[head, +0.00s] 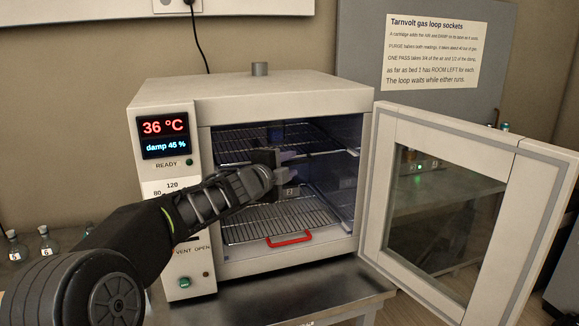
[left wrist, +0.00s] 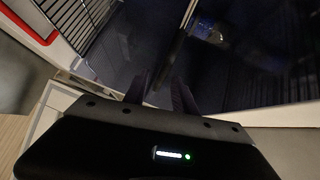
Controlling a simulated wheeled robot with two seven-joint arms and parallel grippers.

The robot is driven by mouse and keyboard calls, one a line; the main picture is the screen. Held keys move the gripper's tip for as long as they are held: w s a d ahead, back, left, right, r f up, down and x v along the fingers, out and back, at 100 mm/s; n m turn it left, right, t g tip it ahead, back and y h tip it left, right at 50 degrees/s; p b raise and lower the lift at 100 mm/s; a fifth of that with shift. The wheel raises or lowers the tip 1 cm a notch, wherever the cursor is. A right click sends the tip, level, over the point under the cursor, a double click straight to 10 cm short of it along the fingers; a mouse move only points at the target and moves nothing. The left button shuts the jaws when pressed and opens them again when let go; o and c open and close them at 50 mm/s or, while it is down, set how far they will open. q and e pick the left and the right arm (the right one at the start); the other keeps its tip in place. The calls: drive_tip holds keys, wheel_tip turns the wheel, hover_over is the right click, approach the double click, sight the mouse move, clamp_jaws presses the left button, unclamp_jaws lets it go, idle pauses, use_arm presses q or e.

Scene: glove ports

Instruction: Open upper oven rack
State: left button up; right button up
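The white oven (head: 250,92) stands with its glass door (head: 450,200) swung open to the right. The upper rack (head: 236,143) is a wire shelf inside; its front middle is hidden behind my left gripper. My left gripper (head: 287,156) reaches into the oven opening at about the upper rack's front edge. In the left wrist view its two fingers (left wrist: 160,92) stand apart. A thin bar (left wrist: 178,45) runs toward the gap between them; I cannot tell whether they touch it. The lower rack (head: 265,222) has a red front handle (head: 290,240). My right gripper is not in view.
The oven panel (head: 165,137) reads 36 °C and damp 45 %. Small flasks (head: 46,240) stand at the left. The open door bounds the room on the right; a metal stand (head: 320,300) lies below the oven.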

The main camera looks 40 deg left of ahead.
use_arm(q)
drive_tip(key=shift+w, duration=0.35)
clamp_jaws()
drive_tip(key=shift+f, duration=0.1)
idle(1.1)
